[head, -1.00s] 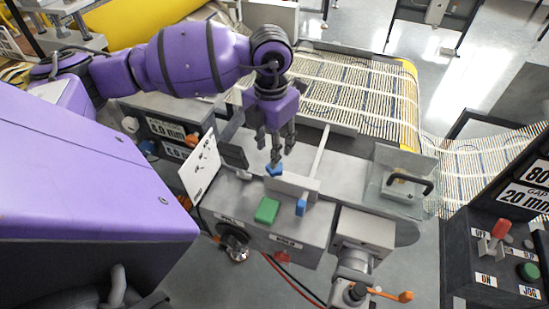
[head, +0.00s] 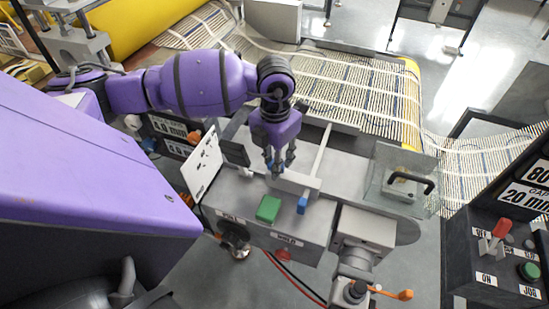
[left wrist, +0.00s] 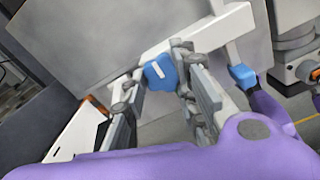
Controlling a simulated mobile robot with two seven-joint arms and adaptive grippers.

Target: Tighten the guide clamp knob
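The blue guide clamp knob (left wrist: 160,72), with a white mark on its face, sits at the white guide bar (left wrist: 198,34) in the left wrist view. In the head view my gripper mostly hides the knob. My left gripper (head: 279,170) points down at the guide, and in the left wrist view its two fingers (left wrist: 159,62) lie on either side of the knob, very close to it. I cannot tell whether they press on it. My right gripper is not in view.
A green block (head: 268,209) and a second blue part (head: 302,205) are close by on the grey machine housing. A white panel (head: 202,162) stands left of the gripper. A clear guard with a black handle (head: 408,180) is to the right. A control box (head: 497,262) stands at far right.

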